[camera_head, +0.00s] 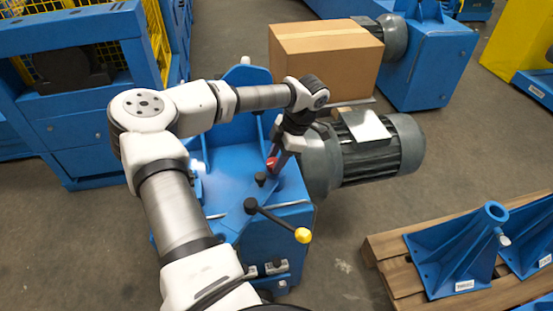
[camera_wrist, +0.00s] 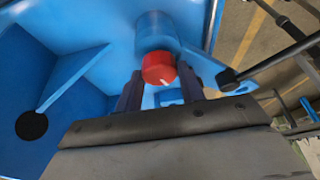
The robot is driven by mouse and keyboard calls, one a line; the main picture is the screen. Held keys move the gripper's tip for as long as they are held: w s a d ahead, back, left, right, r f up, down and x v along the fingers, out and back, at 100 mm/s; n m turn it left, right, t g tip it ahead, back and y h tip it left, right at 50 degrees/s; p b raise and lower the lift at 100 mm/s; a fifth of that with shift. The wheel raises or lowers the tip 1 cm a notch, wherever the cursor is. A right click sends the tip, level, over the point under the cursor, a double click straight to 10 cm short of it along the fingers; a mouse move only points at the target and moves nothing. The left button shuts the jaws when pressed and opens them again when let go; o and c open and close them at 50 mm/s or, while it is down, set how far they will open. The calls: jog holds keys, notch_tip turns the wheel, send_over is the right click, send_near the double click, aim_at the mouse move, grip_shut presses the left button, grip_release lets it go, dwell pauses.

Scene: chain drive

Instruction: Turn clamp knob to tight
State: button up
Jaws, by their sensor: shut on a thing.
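The clamp knob (camera_wrist: 158,68) is red with a small white mark on its rim. It sits on the blue machine housing (camera_head: 230,177). In the head view the red knob (camera_head: 271,163) shows only as a small patch beside my fingers. My gripper (camera_head: 275,165) reaches down onto it from the upper right. In the wrist view my gripper (camera_wrist: 160,85) has its dark fingers on either side of the knob, shut on it. The lower part of the knob is hidden by the fingers and the gripper body.
A black lever with a yellow ball (camera_head: 303,235) stands close in front. A grey motor (camera_head: 375,150) is to the right of the housing. A cardboard box (camera_head: 325,60) stands behind. A pallet (camera_head: 385,262) with blue brackets (camera_head: 455,255) is at the lower right.

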jog(key=shift+s+m+t+b, duration=0.1)
jog(key=shift+m+t+b, duration=0.45)
jog(key=shift+m, duration=1.05)
jog(key=o, duration=0.7)
jog(key=v, duration=1.4)
jog(key=shift+s+b, duration=0.2)
jog(key=shift+b, duration=0.15)
jog(key=shift+f, duration=0.15)
